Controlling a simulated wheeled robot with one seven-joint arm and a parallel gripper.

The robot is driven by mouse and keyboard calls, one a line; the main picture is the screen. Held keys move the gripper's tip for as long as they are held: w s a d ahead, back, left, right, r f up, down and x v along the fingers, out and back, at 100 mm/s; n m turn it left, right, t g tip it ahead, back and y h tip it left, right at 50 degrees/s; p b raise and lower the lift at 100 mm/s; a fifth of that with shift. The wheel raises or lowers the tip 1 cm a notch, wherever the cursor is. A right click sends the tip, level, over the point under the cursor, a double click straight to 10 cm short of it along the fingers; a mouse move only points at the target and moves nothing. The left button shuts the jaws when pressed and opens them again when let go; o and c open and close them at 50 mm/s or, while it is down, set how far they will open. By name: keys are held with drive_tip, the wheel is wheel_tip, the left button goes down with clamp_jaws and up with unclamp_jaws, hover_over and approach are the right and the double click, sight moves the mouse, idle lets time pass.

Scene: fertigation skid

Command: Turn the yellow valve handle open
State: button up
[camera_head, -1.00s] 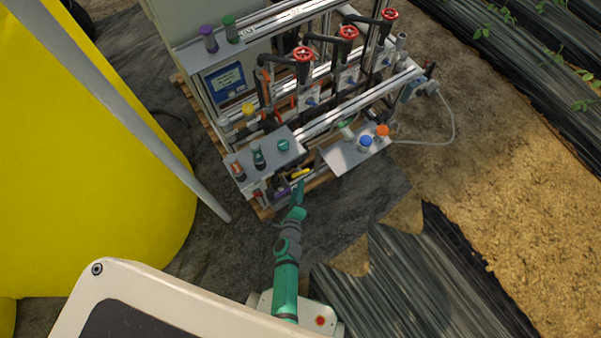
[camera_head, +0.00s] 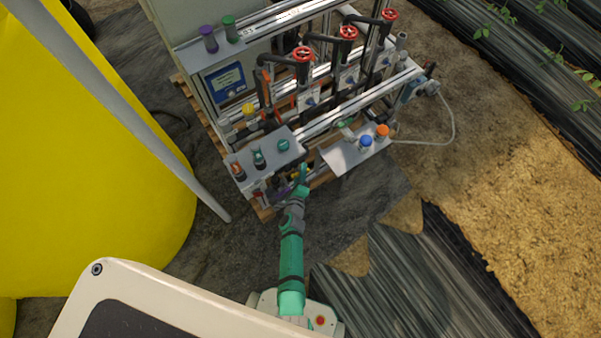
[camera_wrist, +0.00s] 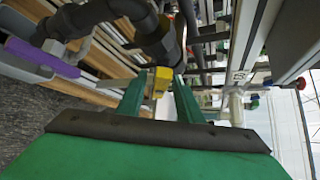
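The yellow valve handle (camera_wrist: 160,82) shows in the wrist view between the tips of my gripper (camera_wrist: 160,92), on dark grey pipework. My two green fingers stand apart, one on each side of it, with a visible gap. I cannot tell whether either finger touches it. In the head view my gripper (camera_head: 302,178) reaches in at the low front of the skid, below the grey shelves. Only a small bit of the yellow handle (camera_head: 295,176) shows there; my gripper hides most of it.
A purple handle (camera_wrist: 42,57) lies left of my fingers. A dark pipe (camera_wrist: 150,25) crosses just ahead, and a metal rail (camera_wrist: 240,45) stands at right. Grey shelves (camera_head: 350,155) with bottles overhang the area. Open ground lies in front of the skid.

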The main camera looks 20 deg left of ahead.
drive_tip(key=shift+c, duration=0.4)
clamp_jaws()
drive_tip(key=shift+n+t, duration=1.7)
drive_tip(key=shift+t, duration=0.2)
drive_tip(key=shift+o, duration=0.4)
unclamp_jaws()
